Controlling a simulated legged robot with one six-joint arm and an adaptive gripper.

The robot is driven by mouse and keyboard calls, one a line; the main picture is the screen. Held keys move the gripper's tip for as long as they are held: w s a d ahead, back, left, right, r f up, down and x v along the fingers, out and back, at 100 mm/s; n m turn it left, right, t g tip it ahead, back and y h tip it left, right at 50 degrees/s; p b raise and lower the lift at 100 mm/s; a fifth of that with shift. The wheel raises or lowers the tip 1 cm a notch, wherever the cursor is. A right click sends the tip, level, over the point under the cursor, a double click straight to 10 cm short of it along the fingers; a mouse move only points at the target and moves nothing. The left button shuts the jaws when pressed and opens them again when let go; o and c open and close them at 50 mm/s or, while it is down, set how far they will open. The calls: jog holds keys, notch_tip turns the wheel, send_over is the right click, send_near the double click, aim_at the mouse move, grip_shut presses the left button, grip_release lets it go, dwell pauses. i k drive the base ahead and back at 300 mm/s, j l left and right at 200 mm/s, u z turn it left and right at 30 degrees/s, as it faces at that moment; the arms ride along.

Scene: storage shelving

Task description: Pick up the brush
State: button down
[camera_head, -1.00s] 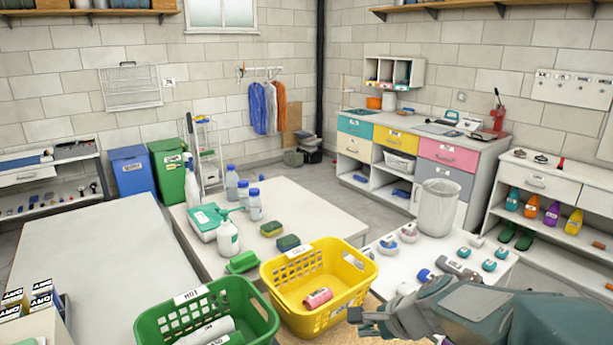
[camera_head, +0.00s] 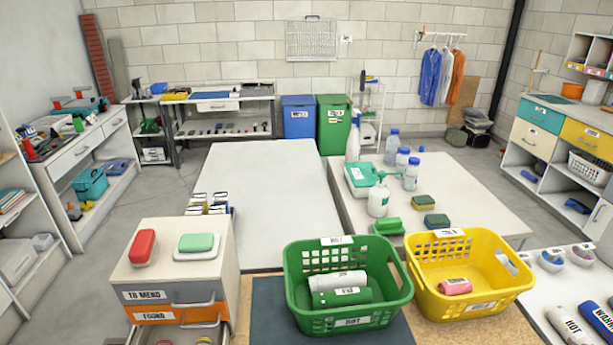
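A small green object (camera_head: 388,226), possibly the brush, lies on the near left corner of the white table (camera_head: 480,200). It is too small to be sure that it is a brush. My gripper is outside the current view.
A green basket (camera_head: 350,241) holds rolled items. A yellow basket (camera_head: 463,306) holds a pink roll. Several bottles (camera_head: 378,198) stand on the table. A bare white table (camera_head: 265,190) is left of it. A drawer unit (camera_head: 165,272) carries a red and a green item.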

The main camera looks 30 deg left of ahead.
aim_at(142, 249)
jog(key=u, duration=2.35)
